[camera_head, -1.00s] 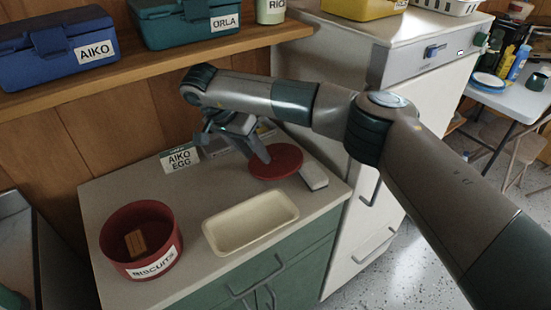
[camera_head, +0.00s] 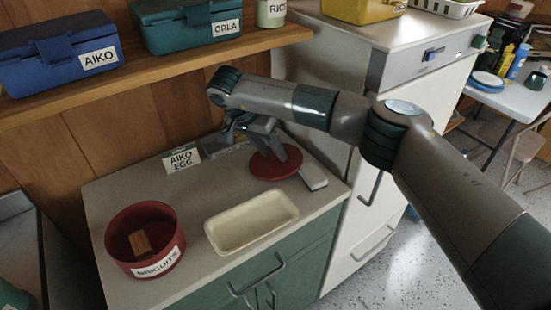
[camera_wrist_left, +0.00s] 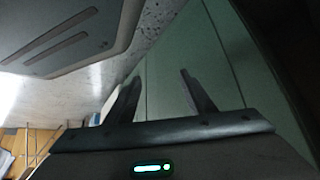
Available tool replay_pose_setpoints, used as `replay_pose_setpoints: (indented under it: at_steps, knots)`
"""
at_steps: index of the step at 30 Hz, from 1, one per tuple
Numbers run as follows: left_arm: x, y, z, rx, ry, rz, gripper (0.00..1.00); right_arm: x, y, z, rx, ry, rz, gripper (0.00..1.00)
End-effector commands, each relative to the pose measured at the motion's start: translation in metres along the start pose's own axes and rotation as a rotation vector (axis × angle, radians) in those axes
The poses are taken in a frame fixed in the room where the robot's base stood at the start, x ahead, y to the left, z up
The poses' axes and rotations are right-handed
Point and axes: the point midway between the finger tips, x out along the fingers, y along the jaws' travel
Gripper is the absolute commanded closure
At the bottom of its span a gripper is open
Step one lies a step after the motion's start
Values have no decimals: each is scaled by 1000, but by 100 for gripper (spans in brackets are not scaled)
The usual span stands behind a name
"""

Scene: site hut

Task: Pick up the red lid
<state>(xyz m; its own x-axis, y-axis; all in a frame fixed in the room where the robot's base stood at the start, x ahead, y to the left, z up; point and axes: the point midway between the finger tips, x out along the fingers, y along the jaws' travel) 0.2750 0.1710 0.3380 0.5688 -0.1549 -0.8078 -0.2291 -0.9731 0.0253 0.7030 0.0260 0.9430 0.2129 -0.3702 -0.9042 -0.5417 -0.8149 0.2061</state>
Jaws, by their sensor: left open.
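The red lid (camera_head: 268,167) is a flat round disc near the back right of the beige counter (camera_head: 190,205). My right gripper (camera_head: 279,155) comes down over the lid from behind, its fingers covering part of it. I cannot tell whether the fingers touch the lid or how far apart they are. My left gripper (camera_wrist_left: 160,82) shows only in the left wrist view. Its two fingers stand apart with nothing between them. The lid is not in that view.
A red biscuits tub (camera_head: 122,222) and an empty cream tray (camera_head: 252,241) stand at the front of the counter. A label card (camera_head: 181,158) stands behind. A pale grey block (camera_head: 312,177) lies right of the lid. A wooden shelf (camera_head: 170,68) overhangs the back.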

Motion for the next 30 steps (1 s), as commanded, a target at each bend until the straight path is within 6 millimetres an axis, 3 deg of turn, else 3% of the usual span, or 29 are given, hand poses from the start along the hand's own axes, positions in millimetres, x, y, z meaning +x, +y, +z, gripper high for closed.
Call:
replay_pose_setpoints:
  at_steps: [14,15,20,30]
  knots:
    - [0,-1,1,0,-4,-1,51,1,0,0,1,1,0,62]
    - [0,-1,1,0,-4,-1,51,1,0,0,0,1,0,64]
    - [0,-1,1,0,-4,-2,51,1,0,0,0,1,0,100]
    - [0,-1,1,0,-3,-2,51,1,0,0,1,1,0,100]
